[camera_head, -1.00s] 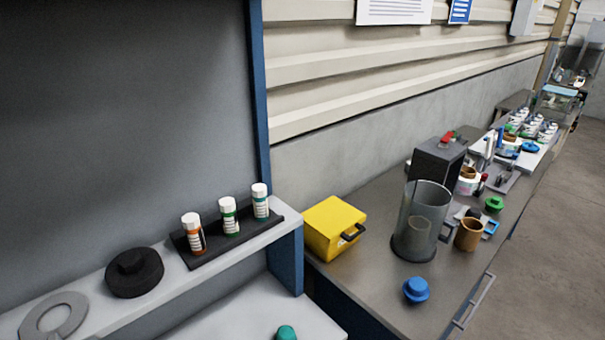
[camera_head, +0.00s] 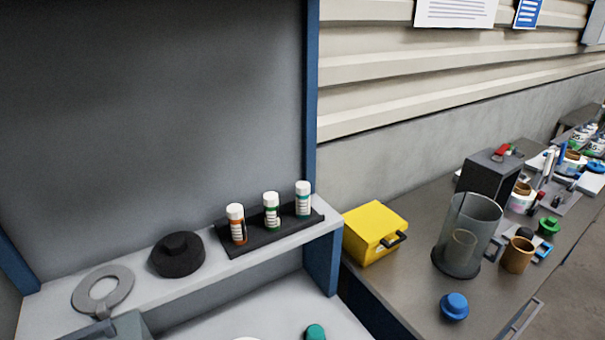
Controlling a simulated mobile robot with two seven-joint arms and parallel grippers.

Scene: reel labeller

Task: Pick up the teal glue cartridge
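Three small white-capped cartridges stand upright in a row in a black holder (camera_head: 258,244) on the light shelf. The rightmost has a teal label and is the teal glue cartridge (camera_head: 303,202). The green one (camera_head: 271,212) stands to its left, and the orange one (camera_head: 236,224) is farthest left. Nothing covers the teal cartridge. Neither of my grippers is in view.
A black knobbed disc (camera_head: 177,255) and a grey ring (camera_head: 90,292) lie left on the shelf (camera_head: 205,278). A teal rounded top (camera_head: 315,332) shows below. On the right-hand bench are a yellow box (camera_head: 374,232), a clear jug (camera_head: 467,232) and a blue knob (camera_head: 454,306).

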